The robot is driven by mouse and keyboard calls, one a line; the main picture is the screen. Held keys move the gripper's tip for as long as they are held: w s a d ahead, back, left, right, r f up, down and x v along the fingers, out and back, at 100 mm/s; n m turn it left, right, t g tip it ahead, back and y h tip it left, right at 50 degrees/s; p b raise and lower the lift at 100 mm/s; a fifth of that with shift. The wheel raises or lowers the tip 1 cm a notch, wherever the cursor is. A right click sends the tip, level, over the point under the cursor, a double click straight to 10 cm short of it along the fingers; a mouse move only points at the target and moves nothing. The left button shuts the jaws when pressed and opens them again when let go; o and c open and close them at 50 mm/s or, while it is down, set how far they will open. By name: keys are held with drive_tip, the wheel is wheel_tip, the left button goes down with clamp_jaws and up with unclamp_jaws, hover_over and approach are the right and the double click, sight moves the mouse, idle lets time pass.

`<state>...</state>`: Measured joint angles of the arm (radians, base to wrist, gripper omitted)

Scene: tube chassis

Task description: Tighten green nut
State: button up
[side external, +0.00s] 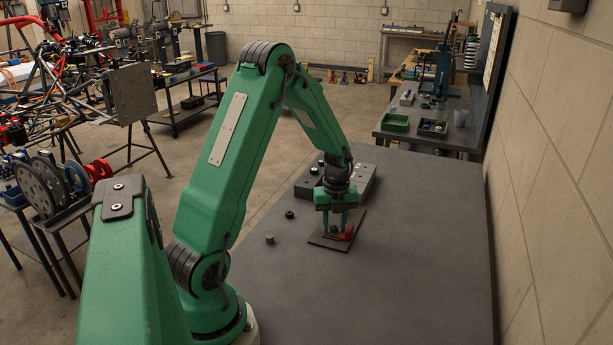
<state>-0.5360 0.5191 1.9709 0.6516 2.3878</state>
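My gripper (337,226) points down over a dark flat plate (320,242) on the grey table. A small red part (348,235) lies on the plate, right under and beside the fingertips. The two fingers look a little apart. The green nut cannot be made out for certain; the green fingers and the small scale hide what is between the tips. Whether the fingers touch or hold anything there cannot be told.
A dark block with round holes or knobs (363,182) stands behind my gripper. Two small dark pieces, one nearer the block (289,214) and one nearer the front (269,239), lie on the table (400,290) to the left. The table's right and front areas are clear.

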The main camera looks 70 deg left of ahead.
drive_tip(key=shift+o, duration=0.8)
drive_tip(key=shift+r, duration=3.9)
drive_tip(key=s+d+r+n+t, duration=0.2)
drive_tip(key=s+d+r+n, duration=0.1)
drive_tip(key=d+r+n, duration=0.7)
drive_tip(key=s+d+r+n+t, duration=0.3)
drive_tip(key=s+d+r+n, duration=0.2)
drive_tip(key=s+d+n, duration=0.6)
drive_tip(key=shift+d+r+t, duration=0.2)
drive_tip(key=shift+d+t, duration=0.1)
